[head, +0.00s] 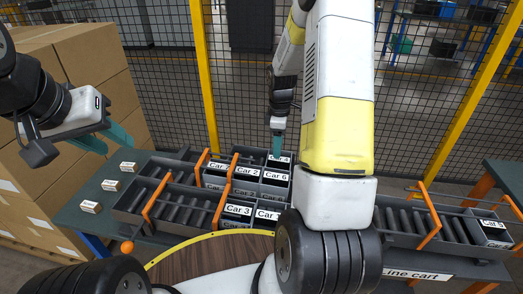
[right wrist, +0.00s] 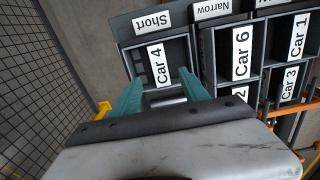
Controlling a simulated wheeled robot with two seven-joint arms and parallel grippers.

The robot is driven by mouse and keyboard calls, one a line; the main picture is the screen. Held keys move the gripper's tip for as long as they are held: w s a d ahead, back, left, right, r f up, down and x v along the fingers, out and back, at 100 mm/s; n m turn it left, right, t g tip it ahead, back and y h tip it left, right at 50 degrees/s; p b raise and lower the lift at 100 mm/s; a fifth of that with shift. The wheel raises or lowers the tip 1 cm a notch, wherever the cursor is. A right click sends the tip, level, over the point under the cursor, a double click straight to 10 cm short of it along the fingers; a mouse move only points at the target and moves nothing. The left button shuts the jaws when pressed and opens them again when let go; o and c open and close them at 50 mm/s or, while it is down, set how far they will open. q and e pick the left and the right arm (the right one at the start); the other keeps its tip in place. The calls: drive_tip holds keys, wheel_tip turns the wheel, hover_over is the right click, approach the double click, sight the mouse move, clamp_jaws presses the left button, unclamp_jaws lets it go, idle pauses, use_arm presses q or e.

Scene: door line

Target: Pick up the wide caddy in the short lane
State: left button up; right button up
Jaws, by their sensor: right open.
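In the right wrist view, a grey caddy labelled "Car 4" (right wrist: 158,65) stands beside a sign reading "Short" (right wrist: 152,22). My right gripper (right wrist: 163,92) is open, its two teal fingers apart and pointing at that caddy, one toward each side of it. I cannot tell whether they touch it. My left gripper (head: 105,140) is open and empty at the left, near the boxes.
Caddies "Car 6" (head: 276,177), "Car 2" (head: 246,172), "Car 3" (head: 237,211) and others stand close together. "Car 5" (head: 493,226) is far right. A "Narrow" sign (right wrist: 212,9) adjoins "Short". Cardboard boxes (head: 85,60) stand left; a mesh fence (head: 160,60) stands behind.

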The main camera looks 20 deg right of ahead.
sight(278, 164)
wheel_tip(278, 164, down, 6)
drive_tip(key=shift+s+d+f, duration=0.15)
drive_tip(key=shift+c, duration=0.2)
clamp_jaws()
